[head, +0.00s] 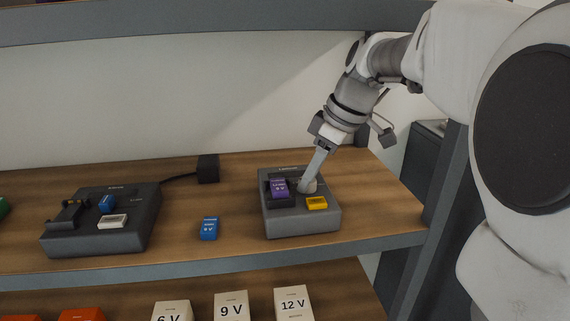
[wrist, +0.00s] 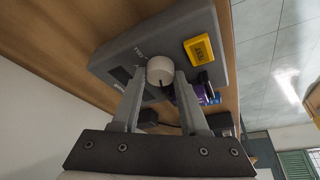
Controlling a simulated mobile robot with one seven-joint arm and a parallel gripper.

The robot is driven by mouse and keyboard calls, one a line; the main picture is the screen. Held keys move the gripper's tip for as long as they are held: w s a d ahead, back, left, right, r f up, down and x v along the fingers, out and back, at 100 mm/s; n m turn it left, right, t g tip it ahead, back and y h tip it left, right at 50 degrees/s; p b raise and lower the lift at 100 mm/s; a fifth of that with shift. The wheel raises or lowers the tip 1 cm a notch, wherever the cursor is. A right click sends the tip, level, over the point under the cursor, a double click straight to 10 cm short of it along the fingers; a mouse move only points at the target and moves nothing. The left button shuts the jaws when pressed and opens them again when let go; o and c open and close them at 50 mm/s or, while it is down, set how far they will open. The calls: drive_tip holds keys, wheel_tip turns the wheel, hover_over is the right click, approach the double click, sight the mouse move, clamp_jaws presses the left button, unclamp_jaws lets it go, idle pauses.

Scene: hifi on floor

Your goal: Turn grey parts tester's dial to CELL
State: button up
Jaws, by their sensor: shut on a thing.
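The grey parts tester (head: 302,224) stands on the wooden shelf, towards its right end. Its pale round dial (head: 311,186) is at the upper right of its top face. My gripper (head: 307,184) reaches down from the upper right and is shut on the dial. In the wrist view, the dial (wrist: 160,70) sits between the two fingertips (wrist: 160,80). A purple battery (head: 278,187) sits in the tester's dark holder, and a yellow button or block (head: 317,203) is at its front right.
A blue battery (head: 209,228) stands on the shelf left of the tester. Further left is a dark device (head: 104,240) with a cable to a black adapter (head: 208,168). Voltage-labelled boxes (head: 231,307) stand on the lower shelf. A shelf beam (head: 200,18) crosses above.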

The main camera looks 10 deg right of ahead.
clamp_jaws()
drive_tip(key=shift+m, duration=0.3)
drive_tip(key=m, duration=0.2)
drive_tip(key=m+t+h+p, duration=0.1)
drive_tip(key=shift+s+a+r+m, duration=0.1)
drive_tip(key=shift+s+a+m, duration=0.05)
drive_tip(key=shift+m, duration=0.25)
drive_tip(key=m+h+p, duration=0.1)
drive_tip(key=m, duration=0.2)
drive_tip(key=shift+m+t, duration=0.3)
drive_tip(key=shift+t, duration=0.1)
drive_tip(key=m+h+p, duration=0.1)
drive_tip(key=m, duration=0.2)
drive_tip(key=shift+a+m+h+p, duration=0.15)
drive_tip(key=shift+m+h+p, duration=0.15)
drive_tip(key=shift+h+p, duration=0.1)
drive_tip(key=m+h, duration=0.2)
drive_tip(key=m, duration=0.4)
drive_tip(key=shift+a, duration=0.15)
drive_tip(key=m+g, duration=0.1)
drive_tip(key=m, duration=0.2)
drive_tip(key=m+g+h, duration=0.1)
drive_tip(key=m, duration=0.2)
drive_tip(key=shift+a+h, duration=0.1)
drive_tip(key=shift+h, duration=0.2)
